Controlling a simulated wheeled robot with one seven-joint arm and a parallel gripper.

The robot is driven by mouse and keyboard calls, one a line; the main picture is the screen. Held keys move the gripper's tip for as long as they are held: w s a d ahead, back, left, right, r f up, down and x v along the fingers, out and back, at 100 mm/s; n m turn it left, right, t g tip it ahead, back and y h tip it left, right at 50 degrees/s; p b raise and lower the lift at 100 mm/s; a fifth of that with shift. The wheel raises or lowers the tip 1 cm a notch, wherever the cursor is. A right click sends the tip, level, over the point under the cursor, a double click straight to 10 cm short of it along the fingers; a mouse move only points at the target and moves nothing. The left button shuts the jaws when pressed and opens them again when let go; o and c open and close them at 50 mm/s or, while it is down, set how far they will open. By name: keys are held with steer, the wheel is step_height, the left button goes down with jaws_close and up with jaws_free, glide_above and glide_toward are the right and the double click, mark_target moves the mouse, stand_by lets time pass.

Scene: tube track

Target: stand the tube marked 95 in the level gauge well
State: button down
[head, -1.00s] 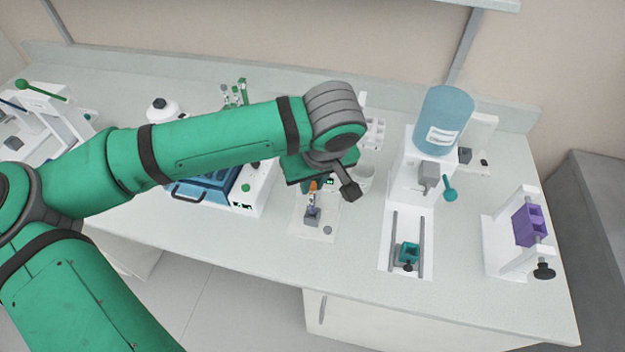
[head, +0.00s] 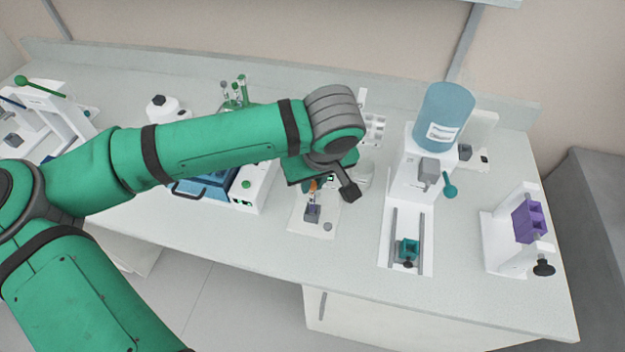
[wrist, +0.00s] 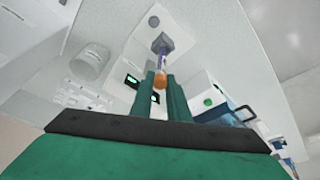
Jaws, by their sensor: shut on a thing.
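My gripper (wrist: 161,76) is shut on a tube with an orange cap (wrist: 159,82) and a purplish body (wrist: 162,58). No number can be read on it. In the head view the orange cap (head: 313,185) shows just below my gripper, whose fingers are mostly hidden by the wrist. The tube points down at a small grey block (head: 312,213) on a white plate (head: 300,226), which looks like the level gauge well. The block also shows beyond the tube in the wrist view (wrist: 162,43). The tube's lower end meets the block in the picture; I cannot tell how far it is inside.
A blue-lidded white device (head: 247,190) stands left of the plate. A white stand with a blue bottle (head: 444,118) and a teal holder (head: 408,249) is to the right. A purple block (head: 529,222) on a white stand is farther right. The bench front (head: 345,270) is clear.

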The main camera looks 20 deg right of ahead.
steer(key=shift+f, duration=0.65)
steer(key=c, duration=1.6)
jaws_free()
steer(key=shift+d, duration=0.1)
steer(key=shift+s+r, duration=0.15)
steer(key=shift+r, duration=0.45)
steer(key=v, duration=0.9)
steer(key=shift+s+r, duration=0.15)
steer(key=shift+r, duration=0.1)
